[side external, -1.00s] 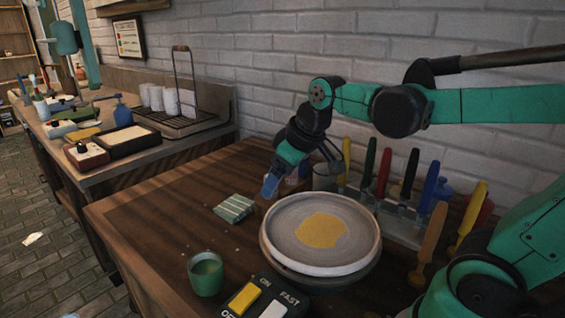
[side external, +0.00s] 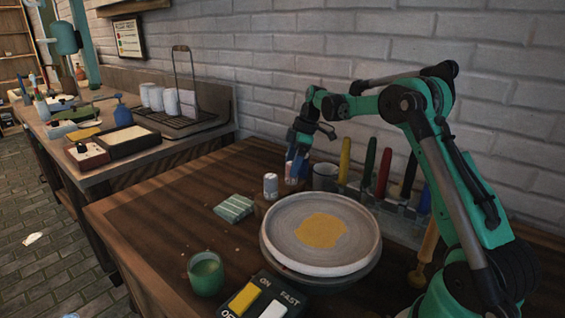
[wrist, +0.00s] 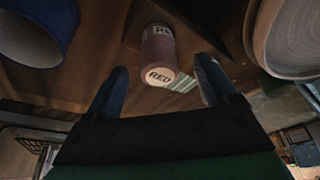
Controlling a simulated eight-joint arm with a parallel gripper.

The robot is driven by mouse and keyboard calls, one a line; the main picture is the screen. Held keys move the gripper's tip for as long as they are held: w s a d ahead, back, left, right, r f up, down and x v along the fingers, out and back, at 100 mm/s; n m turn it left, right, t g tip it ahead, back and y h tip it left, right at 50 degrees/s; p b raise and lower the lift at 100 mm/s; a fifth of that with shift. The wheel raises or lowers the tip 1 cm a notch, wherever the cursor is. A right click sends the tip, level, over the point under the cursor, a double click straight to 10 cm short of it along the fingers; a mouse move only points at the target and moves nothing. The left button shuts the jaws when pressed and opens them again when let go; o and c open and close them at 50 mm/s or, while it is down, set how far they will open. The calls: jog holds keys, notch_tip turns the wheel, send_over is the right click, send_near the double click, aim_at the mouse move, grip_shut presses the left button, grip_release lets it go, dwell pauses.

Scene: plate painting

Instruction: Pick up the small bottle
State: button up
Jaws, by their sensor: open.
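In the wrist view a small bottle (wrist: 159,48) with a reddish body and a pale end marked "RED" is seen between and ahead of my fingers. My gripper (wrist: 160,85) is open, with a dark blue finger on each side and a gap around the bottle. In the side view my gripper (side external: 293,168) points down behind the plate, beside the grey mug. A small pale bottle (side external: 270,186) stands just left of it. I cannot tell whether this is the bottle marked "RED".
A round plate (side external: 350,258) with a yellow centre sits close in front. A grey mug (side external: 325,177) and upright coloured tools (side external: 384,172) stand right of my gripper. A striped cloth (side external: 234,208), a green cup (side external: 206,274) and a switch box (side external: 262,284) lie nearer. The table's left part is clear.

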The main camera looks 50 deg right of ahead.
jog(key=shift+x, duration=1.45)
jog(key=c, duration=0.9)
jog(key=shift+c, duration=0.2)
jog(key=shift+r, duration=0.15)
notch_tip(320, 180, up, 9)
jog(key=shift+r, duration=0.4)
